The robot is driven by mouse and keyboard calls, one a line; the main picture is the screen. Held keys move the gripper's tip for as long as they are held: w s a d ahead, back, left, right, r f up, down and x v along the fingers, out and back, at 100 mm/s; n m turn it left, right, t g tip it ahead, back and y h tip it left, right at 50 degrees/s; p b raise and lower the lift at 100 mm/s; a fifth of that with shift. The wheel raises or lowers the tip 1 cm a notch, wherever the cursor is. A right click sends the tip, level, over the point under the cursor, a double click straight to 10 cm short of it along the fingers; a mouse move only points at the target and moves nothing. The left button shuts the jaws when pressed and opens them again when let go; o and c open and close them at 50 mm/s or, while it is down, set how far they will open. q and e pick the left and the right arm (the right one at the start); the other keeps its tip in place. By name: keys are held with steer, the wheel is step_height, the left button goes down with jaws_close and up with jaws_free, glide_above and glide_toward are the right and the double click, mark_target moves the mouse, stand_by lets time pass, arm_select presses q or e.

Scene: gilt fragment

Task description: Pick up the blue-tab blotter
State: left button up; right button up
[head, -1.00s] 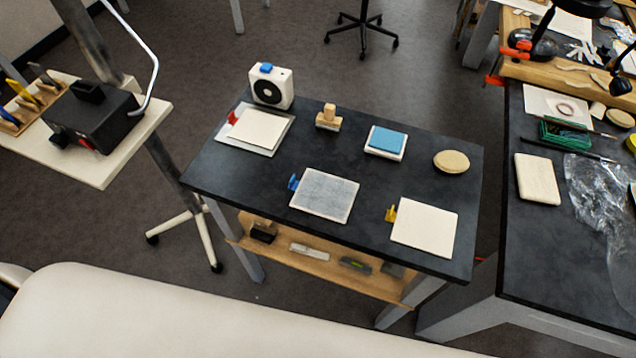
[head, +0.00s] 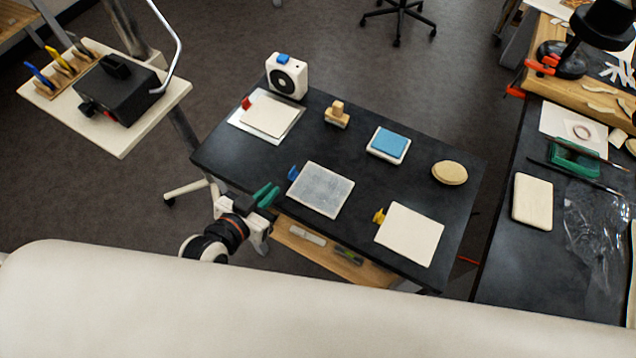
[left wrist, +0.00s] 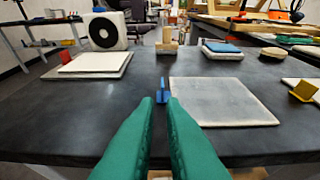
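The blue-tab blotter (head: 320,189) is a grey, speckled square lying flat near the front middle of the black table. Its blue tab (head: 293,173) sticks up at its left edge. My left gripper (head: 266,195) has green fingers and is at the table's front left edge, left of the blotter. In the left wrist view the two fingertips (left wrist: 162,100) are apart with a narrow gap. The blue tab (left wrist: 162,92) shows in that gap, just beyond the tips, with the blotter (left wrist: 222,101) to the right. The gripper holds nothing. My right gripper is not in view.
A red-tab white blotter (head: 268,115) lies back left, and a yellow-tab one (head: 410,234) front right. A white fan box (head: 287,77), wooden stamp (head: 338,115), blue pad (head: 389,143) and round tan disc (head: 450,172) stand on the table (head: 235,155). A cluttered bench is at right.

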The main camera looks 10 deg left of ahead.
mark_target(289, 175)
arm_select(q)
steer(key=p+x, duration=0.1)
steer(key=x, duration=0.6)
steer(key=shift+d+f, duration=0.15)
jaws_close()
